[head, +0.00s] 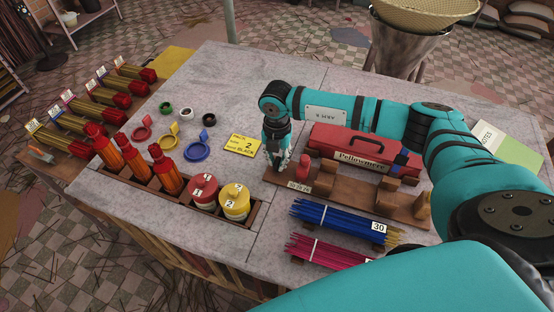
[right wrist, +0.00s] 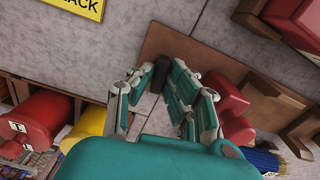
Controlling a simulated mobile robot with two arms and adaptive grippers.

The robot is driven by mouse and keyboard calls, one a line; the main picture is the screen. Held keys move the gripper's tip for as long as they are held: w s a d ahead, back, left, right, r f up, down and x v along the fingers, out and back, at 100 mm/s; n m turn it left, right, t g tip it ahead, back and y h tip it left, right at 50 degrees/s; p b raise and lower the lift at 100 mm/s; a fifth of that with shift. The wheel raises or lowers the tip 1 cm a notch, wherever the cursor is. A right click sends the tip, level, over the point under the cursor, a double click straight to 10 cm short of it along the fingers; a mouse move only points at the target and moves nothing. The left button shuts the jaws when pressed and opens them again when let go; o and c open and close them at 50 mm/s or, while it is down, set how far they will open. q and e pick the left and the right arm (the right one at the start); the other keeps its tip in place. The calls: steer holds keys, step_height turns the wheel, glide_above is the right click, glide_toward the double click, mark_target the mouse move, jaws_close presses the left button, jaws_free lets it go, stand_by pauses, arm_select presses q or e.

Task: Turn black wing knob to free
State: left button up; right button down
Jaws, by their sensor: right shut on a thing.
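My right gripper (head: 278,160) points down at the left end of the wooden stand (head: 347,190) on the table. In the right wrist view its fingers (right wrist: 158,82) are closed around a small dark piece, which looks like the black wing knob (right wrist: 161,70). The fingers hide part of the knob, so its angle cannot be read. A red part (head: 304,168) stands on the stand just right of the fingers. My left gripper is not in view.
A red toolbox (head: 350,150) lies behind the stand, with blue sticks (head: 340,221) and pink sticks (head: 325,250) in front. A yellow card (head: 243,145) lies left of the gripper. Red and yellow canisters (head: 236,203) sit in a rack. The grey tabletop (head: 225,90) is clear at the back.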

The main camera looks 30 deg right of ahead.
mark_target(277, 161)
steer(key=n+b, duration=0.3)
steer(key=n, duration=0.1)
steer(key=shift+w+f, duration=0.1)
steer(key=shift+f, duration=0.05)
steer(key=n+b, duration=0.4)
steer(key=shift+n, duration=0.4)
steer(key=n+b, duration=0.4)
steer(key=shift+r+n+b, duration=0.2)
steer(key=shift+n+b, duration=1)
steer(key=shift+n, duration=0.7)
steer(key=c, duration=1.3)
jaws_free()
step_height(277, 161, up, 12)
